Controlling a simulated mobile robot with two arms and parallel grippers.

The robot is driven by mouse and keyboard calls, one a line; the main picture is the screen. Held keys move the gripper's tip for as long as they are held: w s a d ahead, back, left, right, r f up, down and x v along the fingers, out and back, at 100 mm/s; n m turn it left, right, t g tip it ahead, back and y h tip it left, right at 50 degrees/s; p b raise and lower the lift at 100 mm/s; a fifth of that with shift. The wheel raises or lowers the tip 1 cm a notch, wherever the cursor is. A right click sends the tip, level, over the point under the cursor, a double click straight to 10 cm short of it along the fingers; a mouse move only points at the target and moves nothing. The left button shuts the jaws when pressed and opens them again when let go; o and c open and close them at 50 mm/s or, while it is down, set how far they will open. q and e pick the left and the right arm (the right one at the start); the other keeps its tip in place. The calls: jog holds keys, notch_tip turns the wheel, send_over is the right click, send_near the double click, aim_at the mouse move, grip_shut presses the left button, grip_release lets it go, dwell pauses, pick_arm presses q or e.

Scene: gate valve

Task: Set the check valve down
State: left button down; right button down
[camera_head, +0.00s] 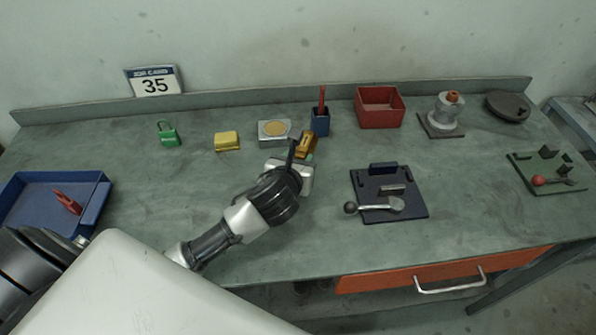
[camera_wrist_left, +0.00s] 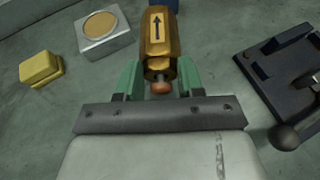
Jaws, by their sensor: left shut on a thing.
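The check valve (camera_wrist_left: 157,35) is a brass hexagonal body with a black arrow on top and a copper-coloured end towards me. In the left wrist view it sits between the green fingers of my left gripper (camera_wrist_left: 159,80), which is shut on it. In the head view the check valve (camera_head: 306,143) shows only in part beyond my left gripper (camera_head: 303,156), in front of the blue holder. I cannot tell whether its underside touches the bench. My right gripper is not in view.
A grey block with a round tan top (camera_head: 273,132) and a yellow block (camera_head: 227,141) lie to the left. A blue holder (camera_head: 320,122) with a red stick stands just behind. A dark plate with a lever (camera_head: 390,192) lies to the right. The bench front is mostly clear.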

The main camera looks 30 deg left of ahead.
pick_arm(q)
jog(key=shift+f, duration=1.9)
jog(key=shift+f, duration=0.1)
jog(key=c, duration=0.7)
grip_release()
